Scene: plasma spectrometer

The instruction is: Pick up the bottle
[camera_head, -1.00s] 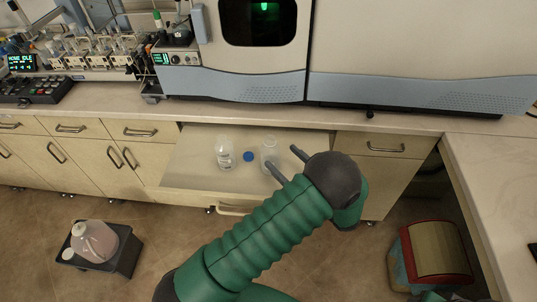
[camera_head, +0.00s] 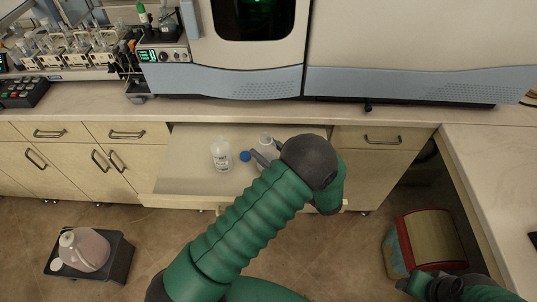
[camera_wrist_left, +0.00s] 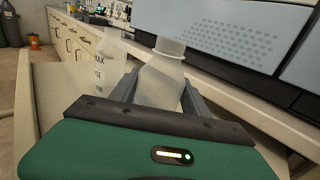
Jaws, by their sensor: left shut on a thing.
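A translucent white bottle (camera_wrist_left: 162,75) stands between the fingers of my left gripper (camera_wrist_left: 158,92), which is shut on it, in the left wrist view. In the head view the same bottle (camera_head: 265,146) is in the open drawer, partly hidden by my left gripper (camera_head: 263,158). A second, labelled bottle (camera_head: 221,154) stands to its left in the drawer; it also shows in the left wrist view (camera_wrist_left: 108,60). A blue cap (camera_head: 246,156) lies between the two bottles. My right gripper (camera_head: 418,284) is at the lower right edge; its fingers are not clear.
The pulled-out drawer (camera_head: 185,178) has bare room at its left. The counter edge (camera_head: 300,117) and the large spectrometer (camera_head: 250,75) are behind it. A large jug (camera_head: 83,250) sits on a dark stool (camera_head: 121,262). A red-and-tan bin (camera_head: 430,240) stands at right.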

